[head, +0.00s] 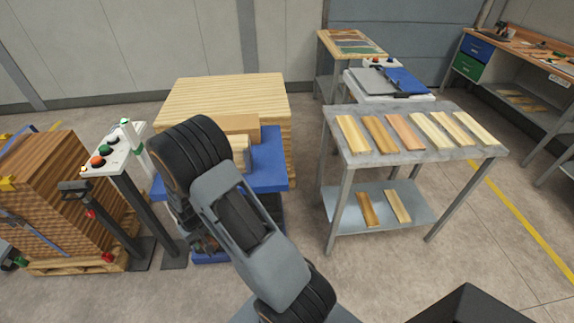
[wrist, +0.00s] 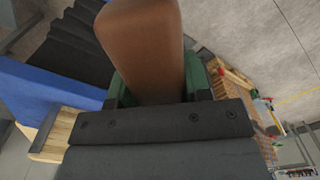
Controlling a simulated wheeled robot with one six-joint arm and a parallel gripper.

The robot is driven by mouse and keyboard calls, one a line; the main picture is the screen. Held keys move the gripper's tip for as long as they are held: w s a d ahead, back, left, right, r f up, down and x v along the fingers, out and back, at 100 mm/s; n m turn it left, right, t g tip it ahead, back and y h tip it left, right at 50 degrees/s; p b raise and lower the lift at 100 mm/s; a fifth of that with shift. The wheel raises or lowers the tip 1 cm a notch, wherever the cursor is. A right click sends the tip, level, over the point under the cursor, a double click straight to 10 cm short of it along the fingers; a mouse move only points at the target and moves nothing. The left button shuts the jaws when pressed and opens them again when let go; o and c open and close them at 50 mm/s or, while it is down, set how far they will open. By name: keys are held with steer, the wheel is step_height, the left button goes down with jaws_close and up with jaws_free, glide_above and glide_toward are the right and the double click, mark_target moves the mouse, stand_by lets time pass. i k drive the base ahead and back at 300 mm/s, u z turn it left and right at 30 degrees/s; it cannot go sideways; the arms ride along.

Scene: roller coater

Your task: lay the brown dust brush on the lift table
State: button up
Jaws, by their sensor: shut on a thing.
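The brown dust brush (wrist: 145,45) shows in the wrist view as a smooth, rounded brown part between the green finger pads of my gripper (wrist: 155,88). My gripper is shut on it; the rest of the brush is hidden. In the head view my own arm covers most of the gripper and I cannot make out the brush. The lift table (head: 270,175) has a blue top and stands behind my arm, which hides its left and front parts. A blue surface, seemingly the same table (wrist: 45,92), shows at the left of the wrist view, apart from the brush.
Wooden blocks (head: 238,125) lie on the lift table, with a pale board stack (head: 225,95) behind. A button post (head: 115,150) and a brown wood stack (head: 50,180) stand left. A grey table (head: 400,155) with several boards stands right. Floor between is open.

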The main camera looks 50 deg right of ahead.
mark_target(271, 164)
steer(key=z, duration=1.05)
steer(key=i, duration=0.2)
steer(key=z, duration=0.05)
